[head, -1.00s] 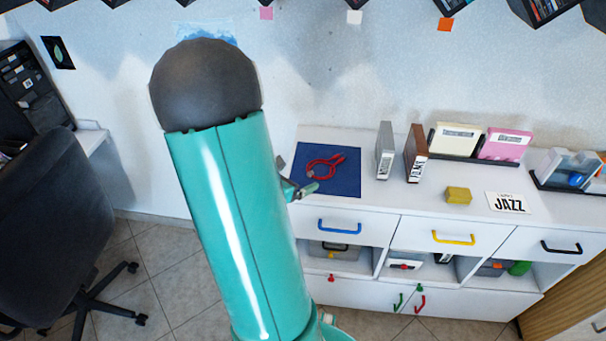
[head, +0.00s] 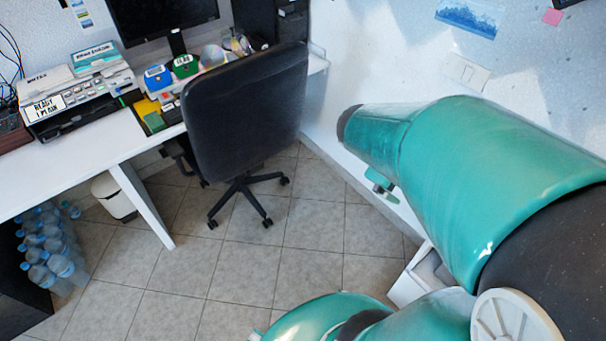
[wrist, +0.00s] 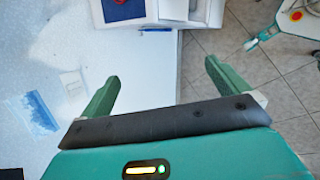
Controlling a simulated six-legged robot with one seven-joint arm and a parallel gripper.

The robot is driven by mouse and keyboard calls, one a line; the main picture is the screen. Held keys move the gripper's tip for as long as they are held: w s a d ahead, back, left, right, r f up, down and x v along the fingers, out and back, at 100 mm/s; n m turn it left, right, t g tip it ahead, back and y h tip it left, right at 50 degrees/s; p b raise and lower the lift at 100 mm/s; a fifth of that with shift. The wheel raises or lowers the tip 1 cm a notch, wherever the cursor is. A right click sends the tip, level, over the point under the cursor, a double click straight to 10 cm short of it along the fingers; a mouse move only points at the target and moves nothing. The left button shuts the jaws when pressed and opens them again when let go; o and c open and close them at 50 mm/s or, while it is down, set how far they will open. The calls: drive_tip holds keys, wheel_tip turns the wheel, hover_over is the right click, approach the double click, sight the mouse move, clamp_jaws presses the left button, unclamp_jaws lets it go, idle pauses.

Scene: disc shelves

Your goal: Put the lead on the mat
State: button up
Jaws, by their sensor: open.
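The blue mat (wrist: 121,12) shows at the top edge of the wrist view, on the white cabinet top. A small red bit at its upper edge may be part of the red lead, which is mostly outside the frame. Neither the mat nor the lead is in the head view now. My gripper (wrist: 162,74) is open, its two green fingers wide apart with nothing between them. It also shows in the head view (head: 380,184), small and partly behind my arm. The mat lies beyond the fingertips, apart from them.
In the head view, a black office chair (head: 245,115) stands by a white desk (head: 80,165) with a printer and several boxes. Water bottles (head: 50,245) stand at the left.

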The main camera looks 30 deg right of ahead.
drive_tip(key=w+a+r+m+t+y, duration=0.1)
drive_tip(key=a+r+m+t+y, duration=0.1)
drive_tip(key=a, duration=1)
drive_tip(key=a+r+m+t+y, duration=0.2)
drive_tip(key=a+r+t+y, duration=0.2)
drive_tip(key=a, duration=0.8)
wheel_tip(320, 180, up, 2)
drive_tip(key=shift+w+r+t+y, duration=0.3)
drive_tip(key=shift+w+y, duration=0.1)
drive_tip(key=shift+y, duration=0.6)
